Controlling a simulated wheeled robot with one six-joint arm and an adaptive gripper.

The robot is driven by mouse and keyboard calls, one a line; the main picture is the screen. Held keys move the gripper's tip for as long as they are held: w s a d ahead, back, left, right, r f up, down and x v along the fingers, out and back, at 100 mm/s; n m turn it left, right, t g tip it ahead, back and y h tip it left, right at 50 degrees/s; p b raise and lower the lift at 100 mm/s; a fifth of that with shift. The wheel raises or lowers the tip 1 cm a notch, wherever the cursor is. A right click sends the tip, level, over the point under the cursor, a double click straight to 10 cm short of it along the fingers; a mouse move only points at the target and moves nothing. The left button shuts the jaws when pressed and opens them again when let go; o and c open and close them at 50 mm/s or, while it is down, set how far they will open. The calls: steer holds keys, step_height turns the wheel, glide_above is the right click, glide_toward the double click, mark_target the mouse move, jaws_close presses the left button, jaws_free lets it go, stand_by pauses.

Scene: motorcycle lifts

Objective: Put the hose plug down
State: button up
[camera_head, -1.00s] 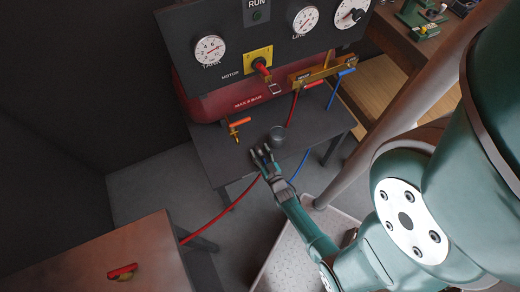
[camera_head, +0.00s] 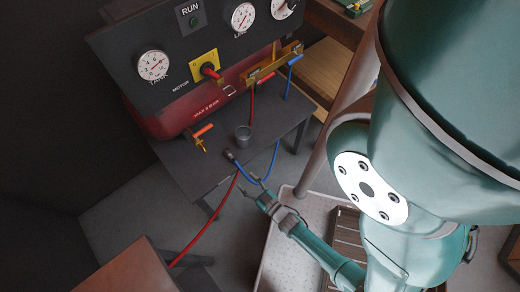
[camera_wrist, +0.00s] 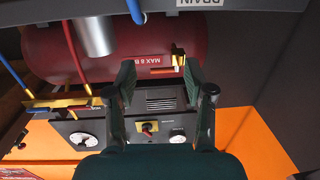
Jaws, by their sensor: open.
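The hose plug (camera_head: 229,154) is a small dark fitting on the end of the blue hose (camera_head: 269,178). It lies on the dark table (camera_head: 188,171) near its front edge, just in front of the grey cup (camera_head: 243,135). The blue hose loops down over the table edge from it. My gripper (camera_head: 254,184) is open and empty, off the front edge of the table and apart from the plug. In the wrist view, my gripper (camera_wrist: 160,82) has its fingers spread with nothing between them. A piece of blue hose (camera_wrist: 136,10) shows at the top there; the plug cannot be made out.
The compressor panel (camera_head: 128,63) and red tank (camera_head: 165,121) stand at the back of the table. A brass valve with an orange handle (camera_head: 203,130) is left of the cup. A red hose (camera_head: 211,226) hangs in front of the table. A grey tray (camera_head: 278,248) is below my arm.

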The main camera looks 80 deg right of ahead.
steer(key=s+a+r+n+y, duration=0.1)
steer(key=s+a+r+y, duration=0.1)
steer(key=a+r, duration=0.3)
steer(key=s+a+r+n+y, duration=0.2)
steer(key=s+a+r, duration=0.2)
steer(key=r, duration=0.5)
steer(key=shift+s+a+r+y, duration=0.3)
steer(key=shift+a, duration=0.1)
steer(key=shift+o, duration=0.5)
steer(key=s+a+r+n+y, duration=0.1)
steer(key=a+r+y, duration=0.1)
steer(key=r, duration=0.7)
steer(key=s+a+r+n+y, duration=0.2)
steer(key=r, duration=0.6)
steer(key=shift+s+r, duration=0.3)
steer(key=shift+r, duration=0.05)
steer(key=m+g, duration=0.7)
steer(key=g, duration=0.8)
glide_toward(230, 155)
step_height(230, 155, down, 9)
steer(key=shift+w+d+f, duration=0.15)
steer(key=shift+w+f, duration=0.05)
